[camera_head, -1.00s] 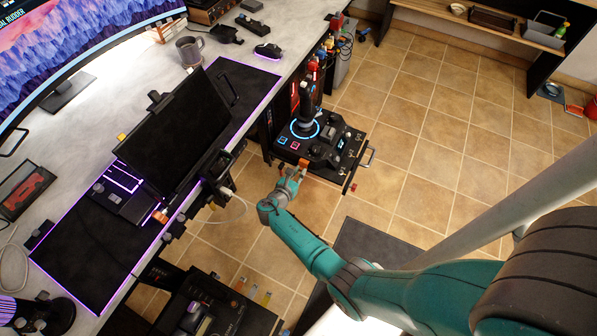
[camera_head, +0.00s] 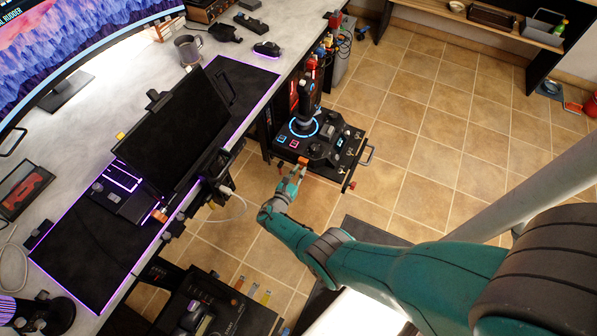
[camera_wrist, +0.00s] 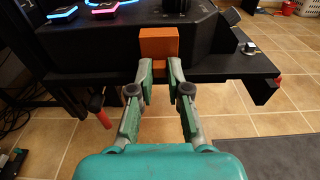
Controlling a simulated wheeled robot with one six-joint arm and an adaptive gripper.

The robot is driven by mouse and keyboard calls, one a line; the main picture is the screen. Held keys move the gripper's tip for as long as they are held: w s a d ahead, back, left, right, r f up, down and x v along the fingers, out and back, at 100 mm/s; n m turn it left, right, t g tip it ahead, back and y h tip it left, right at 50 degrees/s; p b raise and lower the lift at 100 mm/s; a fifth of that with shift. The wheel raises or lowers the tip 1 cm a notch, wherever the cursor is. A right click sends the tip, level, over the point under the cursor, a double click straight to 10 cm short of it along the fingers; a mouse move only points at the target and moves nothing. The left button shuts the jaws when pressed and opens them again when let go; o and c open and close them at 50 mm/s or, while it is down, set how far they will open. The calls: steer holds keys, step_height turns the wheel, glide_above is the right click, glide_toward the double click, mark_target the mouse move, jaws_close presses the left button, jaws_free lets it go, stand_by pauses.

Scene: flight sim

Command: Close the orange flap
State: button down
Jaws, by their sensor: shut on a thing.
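The orange flap (camera_wrist: 158,46) is a small block-like piece at the front edge of the black joystick panel (camera_wrist: 225,62). In the head view the flap (camera_head: 303,161) shows as a small orange spot at the panel's near corner. My gripper (camera_wrist: 159,72) reaches it from the front, with one green finger on each side of its lower part. It is shut on the flap. In the head view my gripper (camera_head: 297,172) is at the panel's front edge. The fingers hide part of the flap's lower sides.
A joystick (camera_head: 307,100) with a blue-lit ring stands on the panel. The desk (camera_head: 150,65) with a dark screen (camera_head: 175,130) is at the left. A second black control box (camera_head: 225,310) is at the bottom. Tiled floor (camera_head: 420,130) lies open at the right.

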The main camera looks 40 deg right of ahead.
stand_by(0.7)
steer(key=c, duration=1.1)
jaws_free()
steer(key=shift+d, duration=0.1)
steer(key=v, duration=1.2)
steer(key=shift+f, duration=0.1)
